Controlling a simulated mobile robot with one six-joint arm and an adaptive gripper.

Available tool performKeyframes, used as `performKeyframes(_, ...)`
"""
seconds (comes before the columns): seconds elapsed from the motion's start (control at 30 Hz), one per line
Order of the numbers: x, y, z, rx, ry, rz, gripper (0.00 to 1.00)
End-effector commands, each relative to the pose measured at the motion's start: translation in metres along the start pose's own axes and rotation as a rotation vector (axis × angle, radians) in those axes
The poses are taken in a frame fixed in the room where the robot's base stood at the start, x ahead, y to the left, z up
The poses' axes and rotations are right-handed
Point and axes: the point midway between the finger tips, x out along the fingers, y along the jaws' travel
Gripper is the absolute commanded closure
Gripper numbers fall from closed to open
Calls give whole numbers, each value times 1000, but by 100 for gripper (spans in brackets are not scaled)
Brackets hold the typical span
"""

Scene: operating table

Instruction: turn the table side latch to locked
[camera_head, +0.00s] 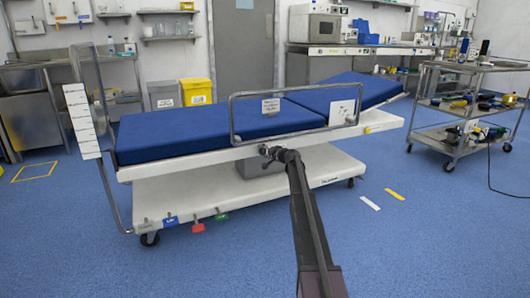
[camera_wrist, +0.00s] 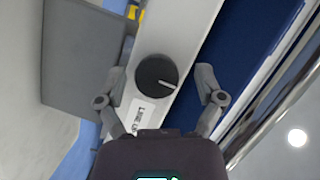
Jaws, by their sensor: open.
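A round dark knob (camera_wrist: 157,77) with a pale pointer line sits on the white side rail of the operating table, in the wrist view. A small white label (camera_wrist: 140,112) with print too small to read lies beside the knob. My gripper (camera_wrist: 161,75) is open, with one finger on each side of the knob and no clear contact. In the head view my gripper (camera_head: 268,153) is at the near side rail of the blue-padded table (camera_head: 142,172), and the knob cannot be made out there.
A metal guard rail (camera_head: 232,118) stands above the table's near side. Coloured pedals (camera_head: 197,227) stick out at the base's lower left. A steel cart (camera_head: 457,112) stands at the right with a cable on the floor.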

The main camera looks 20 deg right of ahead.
Motion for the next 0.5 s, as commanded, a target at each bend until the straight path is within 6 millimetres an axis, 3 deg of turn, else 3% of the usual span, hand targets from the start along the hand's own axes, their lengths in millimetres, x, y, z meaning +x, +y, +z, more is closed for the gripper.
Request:
performKeyframes(0.3,-1,0,3,-3,-4,3,13)
performKeyframes(0.5,-5,-5,35,-31,-51,25,13)
